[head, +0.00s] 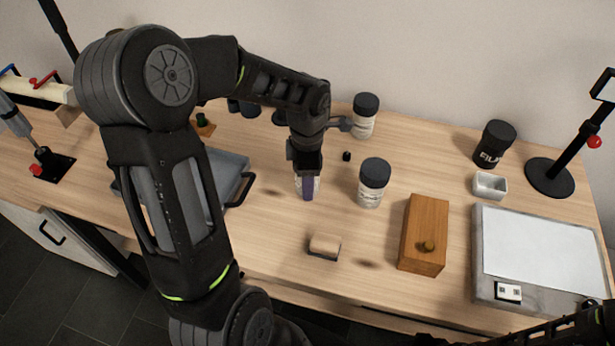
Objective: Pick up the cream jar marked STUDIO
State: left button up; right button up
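A cream jar with a black lid (371,190) stands upright near the middle of the table. A second cream jar with a black lid (363,122) stands farther back, partly behind my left arm's wrist part. Print shows on the jars, but it is too small to tell which reads STUDIO. My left gripper (307,180) points down left of the nearer jar, apart from it. Something white and purple shows at its fingertips; I cannot tell whether it is held. Part of my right arm shows at the lower right; its gripper is out of view.
A wooden box (424,230), a small block (325,246), a black jar (494,144), a white dish (490,186), a grey-framed white panel (535,250) and a black stand (550,177) occupy the table. A grey tray (233,163) lies partly behind my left arm.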

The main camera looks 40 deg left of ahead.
pick_arm(q)
notch_tip(320, 180, up, 10)
dwell(0.7)
dwell(0.5)
